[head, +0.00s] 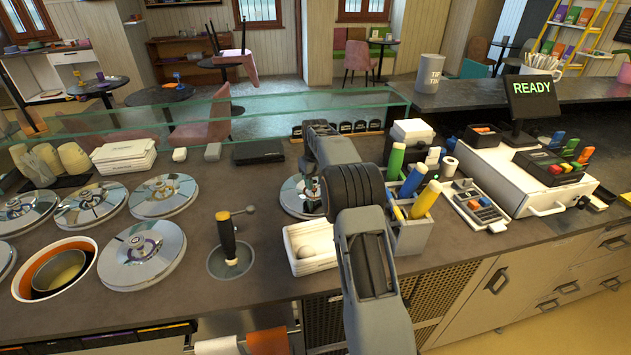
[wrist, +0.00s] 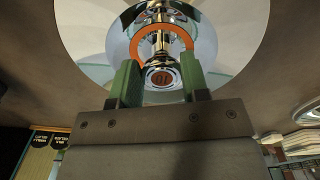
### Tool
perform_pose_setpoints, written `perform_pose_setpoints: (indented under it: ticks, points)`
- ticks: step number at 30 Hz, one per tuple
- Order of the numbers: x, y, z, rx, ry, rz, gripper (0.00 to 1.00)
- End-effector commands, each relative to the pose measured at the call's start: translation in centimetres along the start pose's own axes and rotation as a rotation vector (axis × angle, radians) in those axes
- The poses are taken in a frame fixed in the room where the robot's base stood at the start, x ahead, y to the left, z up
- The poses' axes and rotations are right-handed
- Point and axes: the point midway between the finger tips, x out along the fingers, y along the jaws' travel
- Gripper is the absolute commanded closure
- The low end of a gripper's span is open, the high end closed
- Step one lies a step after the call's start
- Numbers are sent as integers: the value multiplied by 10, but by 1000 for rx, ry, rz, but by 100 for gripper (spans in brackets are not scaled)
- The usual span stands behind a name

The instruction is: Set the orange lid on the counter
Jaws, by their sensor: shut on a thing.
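The orange lid is a shiny metal disc with an orange ring around its central knob. In the wrist view the orange lid (wrist: 236,62) fills the top, and my gripper (wrist: 160,84) has its green fingers on either side of the knob, shut on it. In the head view the orange lid (head: 294,200) shows at the counter's (head: 190,290) middle, partly hidden by my arm. It looks level and at or close above the counter; I cannot tell if it touches. My gripper (head: 312,190) is mostly hidden there. An open well with an orange rim (head: 22,282) is at left.
Several lidded wells, one a purple-ringed lid (head: 170,265), fill the left. A dipper well with a black-handled tool (head: 227,240) is left of my arm. A white container (head: 312,262) and a grey caddy (head: 412,236) stand close by. A glass guard (head: 270,125) runs behind.

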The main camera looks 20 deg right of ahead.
Motion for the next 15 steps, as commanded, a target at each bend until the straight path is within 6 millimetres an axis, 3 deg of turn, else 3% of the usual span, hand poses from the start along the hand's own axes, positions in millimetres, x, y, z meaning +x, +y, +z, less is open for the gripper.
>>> perform_pose_setpoints:
  ticks: [8, 15]
  points:
    - [1, 0, 0, 0, -1, 0, 33]
    - [0, 0, 0, 0, 0, 0, 33]
